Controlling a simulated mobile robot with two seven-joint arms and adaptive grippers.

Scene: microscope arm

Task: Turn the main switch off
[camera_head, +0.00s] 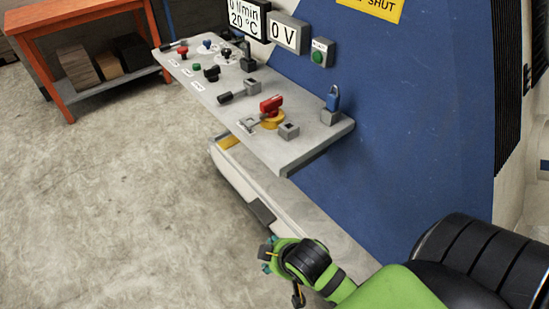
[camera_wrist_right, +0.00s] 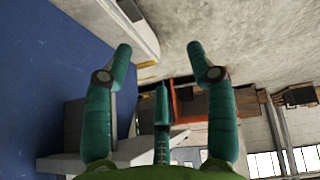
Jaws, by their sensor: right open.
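The main switch, a red rotary handle (camera_head: 271,105) on a yellow round base (camera_head: 272,122), sits near the right front end of the grey control panel (camera_head: 315,148). Small lettering by it is too small to read. My right gripper (camera_head: 272,268) is low in front of the blue machine, below the panel and well apart from the switch. In the right wrist view its teal fingers (camera_wrist_right: 160,47) are spread, with nothing between them. The switch cannot be made out in that view. My left gripper is not in view.
A blue padlock (camera_head: 333,98), grey blocks (camera_head: 289,131) and several knobs and buttons share the panel. Displays (camera_head: 288,32) and a green button box (camera_head: 321,53) are behind it. An orange table (camera_head: 75,18) stands far left. The concrete floor (camera_head: 110,180) is clear.

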